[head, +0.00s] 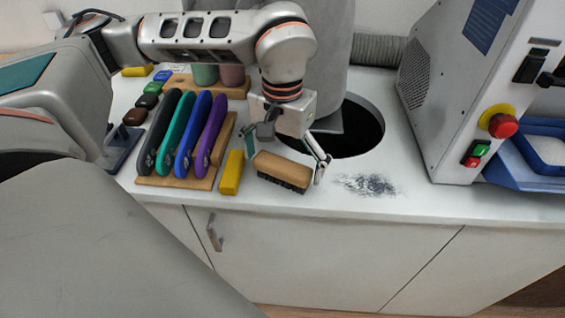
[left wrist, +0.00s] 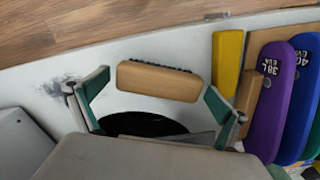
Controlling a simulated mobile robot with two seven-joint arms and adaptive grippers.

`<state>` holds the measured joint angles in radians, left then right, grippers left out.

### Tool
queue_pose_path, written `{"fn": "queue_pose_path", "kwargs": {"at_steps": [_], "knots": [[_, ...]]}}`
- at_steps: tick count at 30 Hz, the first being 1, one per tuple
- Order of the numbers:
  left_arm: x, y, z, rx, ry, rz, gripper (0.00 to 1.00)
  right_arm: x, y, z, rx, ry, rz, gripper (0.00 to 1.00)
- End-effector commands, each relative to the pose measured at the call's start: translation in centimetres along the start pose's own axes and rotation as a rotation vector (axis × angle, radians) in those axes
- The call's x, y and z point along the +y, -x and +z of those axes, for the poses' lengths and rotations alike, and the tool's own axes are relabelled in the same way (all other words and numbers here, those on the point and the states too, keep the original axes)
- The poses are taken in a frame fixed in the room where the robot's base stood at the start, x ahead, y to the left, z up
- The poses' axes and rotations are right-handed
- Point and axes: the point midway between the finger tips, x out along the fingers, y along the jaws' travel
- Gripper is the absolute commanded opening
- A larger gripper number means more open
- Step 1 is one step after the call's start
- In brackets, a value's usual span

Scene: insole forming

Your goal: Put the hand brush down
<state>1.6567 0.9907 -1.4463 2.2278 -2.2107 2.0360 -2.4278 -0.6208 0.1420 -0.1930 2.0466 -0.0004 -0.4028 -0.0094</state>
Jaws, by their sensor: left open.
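The hand brush (head: 283,168) has a wooden back and dark bristles, and it rests on the white counter near its front edge. It also shows in the left wrist view (left wrist: 158,82), lying bristles away from the camera's side. My left gripper (head: 287,157) is open, with one finger near each end of the brush. In the left wrist view, gaps show between the green-padded fingers and the brush ends, so it is not gripped. My right gripper is in neither view.
A yellow block (head: 232,172) lies just left of the brush, beside a rack of coloured insole forms (head: 187,135). A dark round hole (head: 362,130) is behind the brush. Dark dust (head: 368,185) lies to its right. A machine with a red button (head: 503,126) stands farther right.

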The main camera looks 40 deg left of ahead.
Motion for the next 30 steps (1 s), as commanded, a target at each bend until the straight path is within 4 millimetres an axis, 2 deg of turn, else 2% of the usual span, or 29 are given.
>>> {"fn": "queue_pose_path", "kwargs": {"at_steps": [5, 12, 18, 24, 30], "knots": [[0.0, 2.2, -0.1, 0.007, 0.002, 0.001, 1.00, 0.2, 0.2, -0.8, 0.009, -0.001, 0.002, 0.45], [0.0, 7.3, -0.1, 0.010, 0.001, 0.002, 1.00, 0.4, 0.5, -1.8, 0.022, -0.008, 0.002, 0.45], [0.0, 10.6, -0.1, 0.006, 0.000, 0.001, 1.00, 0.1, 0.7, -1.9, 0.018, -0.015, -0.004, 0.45], [0.0, 12.1, 0.0, 0.002, 0.001, 0.000, 1.00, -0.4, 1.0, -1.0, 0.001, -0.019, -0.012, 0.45], [0.0, 12.2, 0.0, 0.000, 0.000, 0.000, 1.00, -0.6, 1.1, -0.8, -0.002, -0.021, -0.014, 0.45]]}}
